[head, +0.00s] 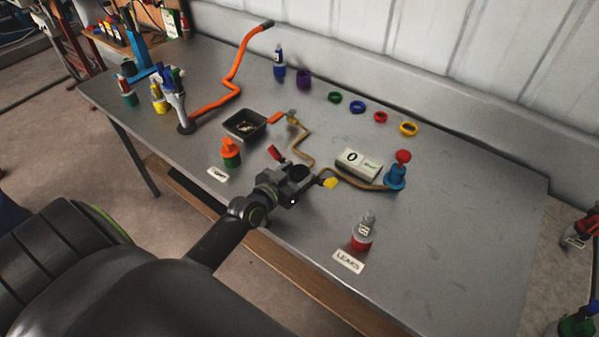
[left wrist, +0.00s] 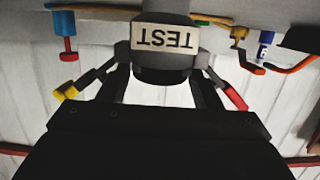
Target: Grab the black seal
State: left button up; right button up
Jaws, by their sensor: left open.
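My left gripper (head: 301,167) is open above the front middle of the grey table, with one red and one yellow fingertip. In the left wrist view, a dark rounded object (left wrist: 163,75) with an upside-down TEST label (left wrist: 165,37) shows between the fingers of my left gripper (left wrist: 150,92). It is apart from both fingertips. I cannot tell whether this dark object is the black seal. In the head view my gripper covers that spot, and I can make out no separate black ring on the table. My right gripper is not in view.
Green (head: 334,97), blue (head: 357,107), red (head: 380,117) and yellow (head: 408,129) rings lie towards the back. A counter box (head: 352,160), blue valve (head: 396,177), brass pipe (head: 304,146) and black tray (head: 231,132) surround the gripper. The right table area is clear.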

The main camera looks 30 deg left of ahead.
pick_arm(q)
jog(key=c, duration=0.7)
